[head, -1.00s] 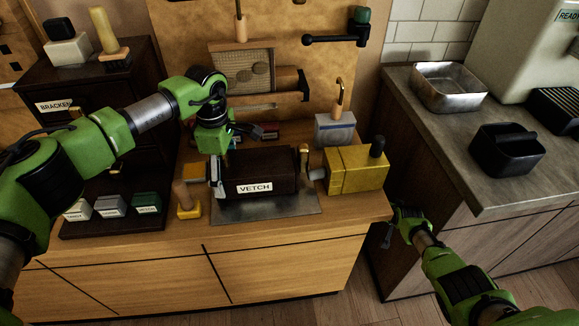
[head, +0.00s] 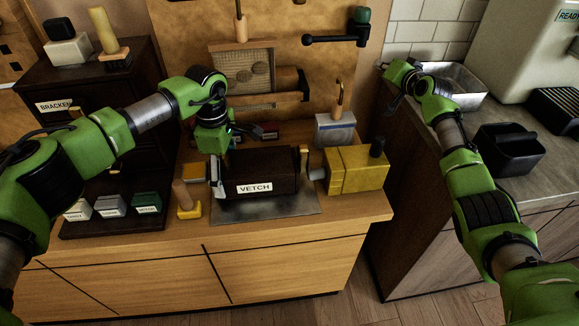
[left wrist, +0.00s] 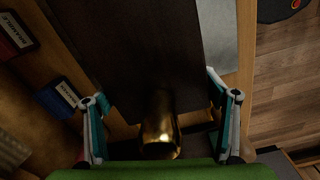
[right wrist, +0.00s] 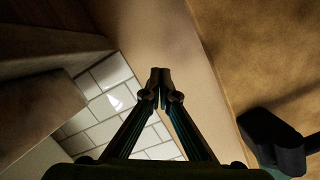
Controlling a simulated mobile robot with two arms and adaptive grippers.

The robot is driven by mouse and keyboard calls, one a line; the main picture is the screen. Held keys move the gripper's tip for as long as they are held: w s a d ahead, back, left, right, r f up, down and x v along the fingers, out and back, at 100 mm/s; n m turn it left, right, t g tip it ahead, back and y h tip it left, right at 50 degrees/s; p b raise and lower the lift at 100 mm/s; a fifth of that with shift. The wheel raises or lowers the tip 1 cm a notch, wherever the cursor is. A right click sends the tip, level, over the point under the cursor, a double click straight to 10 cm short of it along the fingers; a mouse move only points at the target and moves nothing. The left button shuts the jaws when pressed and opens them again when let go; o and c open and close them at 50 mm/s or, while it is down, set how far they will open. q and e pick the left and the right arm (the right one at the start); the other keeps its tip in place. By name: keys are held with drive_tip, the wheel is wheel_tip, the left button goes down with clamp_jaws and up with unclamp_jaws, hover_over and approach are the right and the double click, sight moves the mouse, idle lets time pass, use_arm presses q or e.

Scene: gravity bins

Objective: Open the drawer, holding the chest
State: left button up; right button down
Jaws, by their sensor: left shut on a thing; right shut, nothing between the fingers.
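The dark chest labelled VETCH (head: 275,172) lies on a metal plate (head: 290,207) on the wooden bench. A brass part (head: 304,158) shows at its right end. My left gripper (head: 215,180) points down over the chest's left end. In the left wrist view its fingers (left wrist: 162,125) straddle the dark chest (left wrist: 130,50), shut on it, with a brass knob (left wrist: 160,137) between them. My right gripper (head: 390,78) is shut and empty, raised at the back right, away from the chest. In the right wrist view its fingertips (right wrist: 160,85) meet.
A yellow block (head: 355,172) stands close to the chest's right end. A grey block with a brass hook (head: 335,128) is behind it. A dark cabinet labelled BRACKEN (head: 90,80) stands left. A metal tray (head: 460,93) and black caddy (head: 508,152) sit on the right counter.

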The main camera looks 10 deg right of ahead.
drive_tip(key=s+a+r+n+t+y, duration=0.1)
drive_tip(key=s+a+r+t+y, duration=0.1)
drive_tip(key=r, duration=1.1)
drive_tip(key=s+a+r+n+t+y, duration=0.1)
drive_tip(key=a+r+n, duration=0.1)
drive_tip(key=r, duration=1)
drive_tip(key=s+a+r+n+t+y, duration=0.1)
drive_tip(key=s+a+r+t+y, duration=0.1)
drive_tip(key=r, duration=1.1)
drive_tip(key=s+a+r+n+g+y, duration=0.1)
drive_tip(key=s+a+r+n+y, duration=0.35)
drive_tip(key=s+r, duration=0.3)
drive_tip(key=s+a+r+n+g+y, duration=0.1)
drive_tip(key=s+a+r+n+y, duration=0.2)
drive_tip(key=s+a+r, duration=0.45)
drive_tip(key=w+a+f+n+g+h, duration=0.15)
drive_tip(key=a+f+g, duration=0.25)
drive_tip(key=a+f, duration=0.5)
drive_tip(key=w+a+f+n+g+h, duration=0.15)
drive_tip(key=a+f+g, duration=0.3)
drive_tip(key=f, duration=0.85)
drive_tip(key=shift+s+d+f+g+h, duration=0.15)
drive_tip(key=shift+s+f+g+h, duration=1.15)
drive_tip(key=shift+f, duration=4.95)
drive_tip(key=shift+s+d+f+g+h, duration=0.15)
drive_tip(key=shift+s+f+g+h, duration=1.1)
drive_tip(key=shift+f, duration=5.05)
drive_tip(key=shift+s+d+f+g+h, duration=0.15)
drive_tip(key=shift+s+f+g+h, duration=1.15)
drive_tip(key=shift+f, duration=4.95)
